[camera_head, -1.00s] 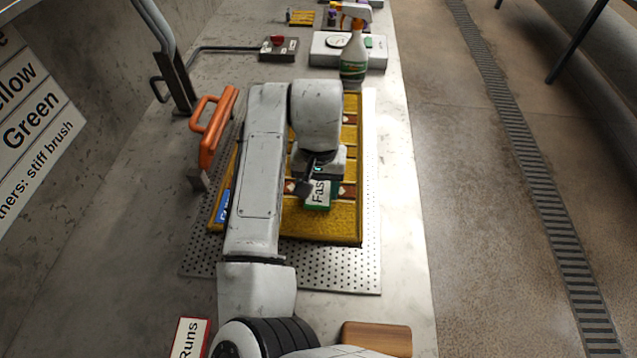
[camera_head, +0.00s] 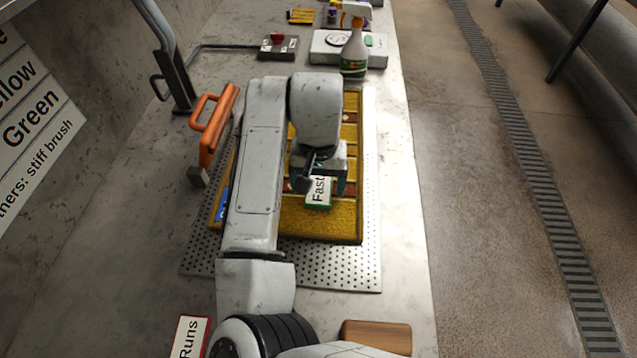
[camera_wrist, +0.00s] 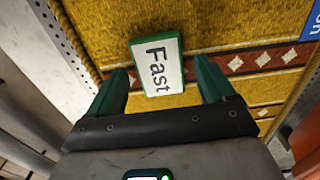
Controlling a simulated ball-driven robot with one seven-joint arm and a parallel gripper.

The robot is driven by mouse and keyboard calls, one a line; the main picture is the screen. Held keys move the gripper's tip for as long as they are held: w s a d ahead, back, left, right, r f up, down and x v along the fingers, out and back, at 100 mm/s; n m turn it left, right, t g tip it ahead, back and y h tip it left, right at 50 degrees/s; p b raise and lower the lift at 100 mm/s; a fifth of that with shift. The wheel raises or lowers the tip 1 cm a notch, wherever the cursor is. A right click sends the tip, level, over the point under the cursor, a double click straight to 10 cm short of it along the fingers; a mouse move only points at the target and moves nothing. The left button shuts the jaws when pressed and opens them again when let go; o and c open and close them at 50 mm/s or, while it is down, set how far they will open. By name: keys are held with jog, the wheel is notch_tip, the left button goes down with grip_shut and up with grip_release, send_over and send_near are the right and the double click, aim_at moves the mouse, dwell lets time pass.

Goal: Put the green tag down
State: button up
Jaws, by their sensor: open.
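The green tag (camera_head: 318,193) is a small card with a green rim and the word "Fast" on its white face. It lies on the yellow patterned rug (camera_head: 300,225). In the wrist view the tag (camera_wrist: 157,65) shows between and just beyond the fingertips. My gripper (camera_wrist: 163,72) is open, with a gap between each green finger and the tag. In the head view my gripper (camera_head: 320,180) is over the rug, and my arm hides part of it.
The rug lies on a perforated metal plate (camera_head: 340,275) on the bench. An orange clamp handle (camera_head: 212,125) stands at the left. A spray bottle (camera_head: 354,52) and white box (camera_head: 325,48) are behind. A red-rimmed "Runs" tag (camera_head: 190,338) and wooden block (camera_head: 377,337) are in front.

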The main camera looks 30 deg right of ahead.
aim_at(319, 191)
notch_tip(319, 191, up, 11)
jog(key=shift+r, duration=0.15)
dwell(0.7)
